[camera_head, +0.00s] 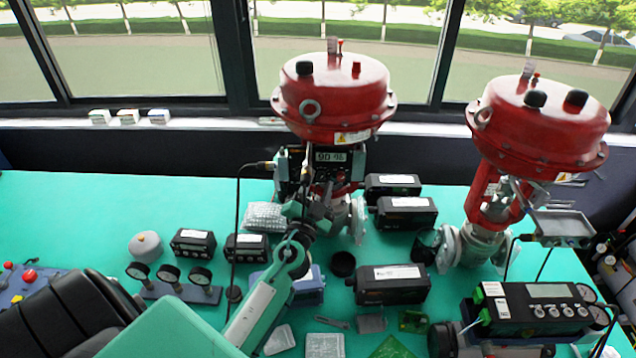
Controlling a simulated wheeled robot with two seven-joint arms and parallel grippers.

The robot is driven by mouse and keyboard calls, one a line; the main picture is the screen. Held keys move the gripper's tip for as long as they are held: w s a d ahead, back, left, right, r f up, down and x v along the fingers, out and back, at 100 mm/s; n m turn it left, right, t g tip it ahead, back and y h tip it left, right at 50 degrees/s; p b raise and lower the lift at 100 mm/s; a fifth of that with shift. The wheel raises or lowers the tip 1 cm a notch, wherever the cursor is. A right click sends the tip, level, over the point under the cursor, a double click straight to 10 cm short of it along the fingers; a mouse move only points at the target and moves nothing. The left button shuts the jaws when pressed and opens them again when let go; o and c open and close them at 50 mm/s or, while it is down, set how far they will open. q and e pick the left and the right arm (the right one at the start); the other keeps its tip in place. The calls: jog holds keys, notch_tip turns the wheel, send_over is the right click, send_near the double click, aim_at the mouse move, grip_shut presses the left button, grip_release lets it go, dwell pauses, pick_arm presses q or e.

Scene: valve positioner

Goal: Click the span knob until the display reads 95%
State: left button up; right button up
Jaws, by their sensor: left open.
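The valve positioner with a small lit display (331,156) is mounted under the red actuator (333,95) of the middle valve. The display shows digits that look like 90-something, too small to read surely. My left arm reaches up from the bottom, and my left gripper (318,200) is open just in front of and below the positioner. The gripper and wrist cover much of the positioner's lower front. The span knob cannot be made out, and contact with it cannot be told. My right gripper is not in view.
A second red valve (538,125) stands at the right. Several black positioner units (392,284) lie on the green table (90,215). Pressure gauges (170,275) stand at the left, and a calibrator (535,308) sits at the lower right. The table's left back is clear.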

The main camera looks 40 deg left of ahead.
pick_arm(q)
grip_shut()
jog(key=shift+r+m+h+p, duration=0.3)
jog(key=shift+m+h+p, duration=0.3)
jog(key=shift+m+p, duration=0.6)
jog(key=m+h+p, duration=0.1)
jog(key=m+p, duration=0.2)
jog(key=shift+s+a+g, duration=0.1)
jog(key=shift+g, duration=0.2)
jog(key=shift+f+m+h+p, duration=0.1)
jog(key=shift+m+h+p, duration=0.2)
jog(key=shift+m+p, duration=0.75)
grip_release()
